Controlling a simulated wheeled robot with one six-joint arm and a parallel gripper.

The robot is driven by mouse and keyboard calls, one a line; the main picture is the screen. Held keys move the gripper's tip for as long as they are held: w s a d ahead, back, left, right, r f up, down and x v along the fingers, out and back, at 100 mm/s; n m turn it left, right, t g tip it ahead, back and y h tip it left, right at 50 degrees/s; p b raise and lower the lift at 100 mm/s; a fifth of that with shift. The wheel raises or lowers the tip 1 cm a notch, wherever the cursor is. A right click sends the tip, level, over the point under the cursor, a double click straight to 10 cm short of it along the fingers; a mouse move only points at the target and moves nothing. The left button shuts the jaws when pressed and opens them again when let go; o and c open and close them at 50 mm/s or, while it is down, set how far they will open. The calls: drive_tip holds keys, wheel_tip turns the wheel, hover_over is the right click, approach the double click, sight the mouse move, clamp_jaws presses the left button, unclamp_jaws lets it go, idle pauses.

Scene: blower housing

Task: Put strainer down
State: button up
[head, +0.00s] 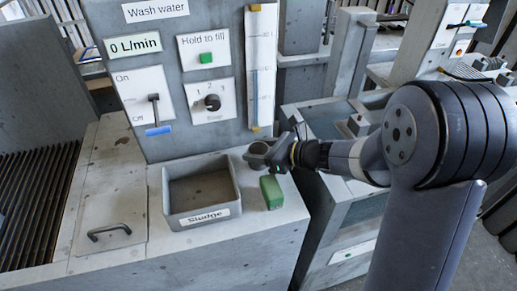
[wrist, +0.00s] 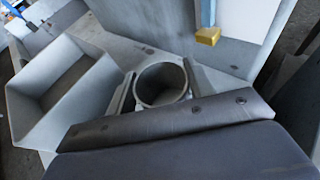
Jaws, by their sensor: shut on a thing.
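The strainer (head: 257,148) is a small grey round cup with an open top. My gripper (head: 272,150) is shut on it at the back right of the grey counter, near the foot of the wash water panel. In the wrist view the strainer (wrist: 162,84) sits between the two fingers, its round mouth facing the camera. It looks roughly upright. Its underside is hidden, so I cannot tell whether it touches the counter or hangs just above it.
A grey open bin labelled Sludge (head: 205,217) stands left of the strainer. A green block (head: 271,192) lies in front of it. The wash water panel (head: 180,80) rises behind. The counter's right edge is close, with a gap beyond. A handled lid (head: 110,215) lies left.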

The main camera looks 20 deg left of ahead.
drive_tip(key=o, duration=1)
drive_tip(key=shift+f, duration=0.1)
drive_tip(key=shift+r+p, duration=0.3)
drive_tip(key=shift+p, duration=0.05)
drive_tip(key=v, duration=1.2)
drive_tip(key=shift+f, duration=0.1)
drive_tip(key=shift+a, duration=0.1)
